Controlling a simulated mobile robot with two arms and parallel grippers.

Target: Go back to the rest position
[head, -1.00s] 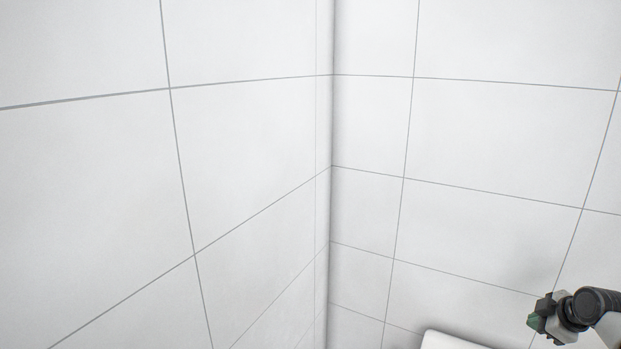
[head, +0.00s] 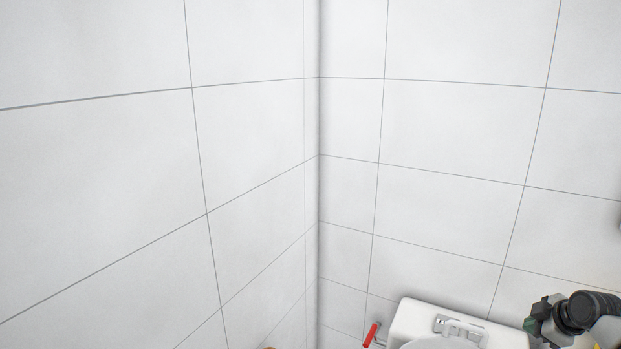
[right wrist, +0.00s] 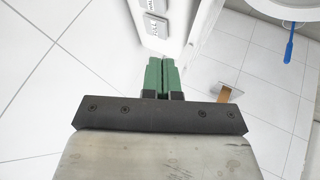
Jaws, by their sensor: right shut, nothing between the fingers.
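My right gripper (head: 532,325) shows at the lower right of the head view, in front of the white tiled wall and to the right of the toilet. In the right wrist view its green fingers (right wrist: 165,76) are together, with nothing held between them. My left gripper is in neither view.
A white toilet (head: 405,325) with a cistern stands at the bottom of the head view, with a red-handled object (head: 370,335) on its left. Tiled walls (head: 260,130) meet in a corner. The right wrist view shows a blue brush-like object (right wrist: 289,46) and a white panel with buttons (right wrist: 154,25).

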